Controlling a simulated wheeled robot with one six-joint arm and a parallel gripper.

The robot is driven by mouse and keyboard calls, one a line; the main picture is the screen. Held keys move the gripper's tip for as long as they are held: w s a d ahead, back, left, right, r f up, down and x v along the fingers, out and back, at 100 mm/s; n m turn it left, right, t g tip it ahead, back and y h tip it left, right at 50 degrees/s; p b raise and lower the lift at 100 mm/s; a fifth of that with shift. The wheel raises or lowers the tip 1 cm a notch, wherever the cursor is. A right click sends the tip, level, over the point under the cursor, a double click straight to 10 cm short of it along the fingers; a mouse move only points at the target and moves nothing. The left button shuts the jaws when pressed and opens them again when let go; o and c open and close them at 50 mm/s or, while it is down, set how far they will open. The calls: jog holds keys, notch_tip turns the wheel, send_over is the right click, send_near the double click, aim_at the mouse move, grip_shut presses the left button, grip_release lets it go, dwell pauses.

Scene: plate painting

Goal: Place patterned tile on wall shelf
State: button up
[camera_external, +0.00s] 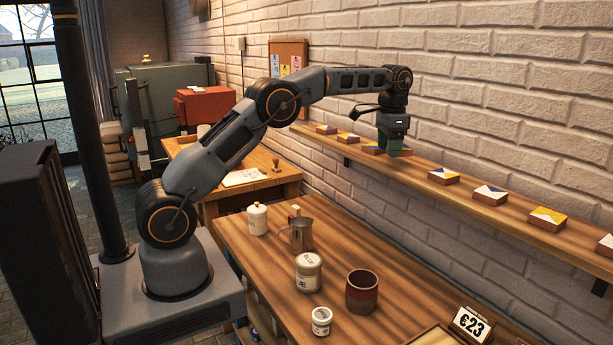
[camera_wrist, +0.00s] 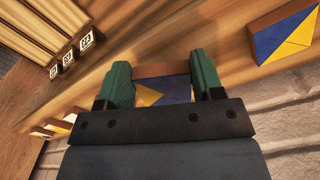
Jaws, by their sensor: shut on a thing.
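My gripper (camera_external: 393,147) is at the wooden wall shelf (camera_external: 413,170), over its middle stretch. In the wrist view its two green fingers (camera_wrist: 163,84) are shut on a patterned tile (camera_wrist: 172,88) with a blue and yellow face and a brown edge. Another blue and yellow tile (camera_wrist: 284,38) lies on the shelf at the upper right of the wrist view, apart from the gripper.
More tiles lie along the shelf: one (camera_external: 443,176) and another (camera_external: 489,194) to the right, one (camera_external: 348,138) to the left. The brick wall (camera_external: 480,90) runs close behind.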

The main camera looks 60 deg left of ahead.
aim_at(388, 167)
jog(key=shift+w+f+p, duration=0.15)
jog(key=shift+f+p, duration=0.05)
jog(key=shift+f, duration=0.7)
jog(key=shift+w+f+p, duration=0.1)
jog(key=shift+f+p, duration=0.05)
jog(key=shift+f, duration=0.75)
jog(key=shift+f, duration=0.15)
jog(key=o, duration=1)
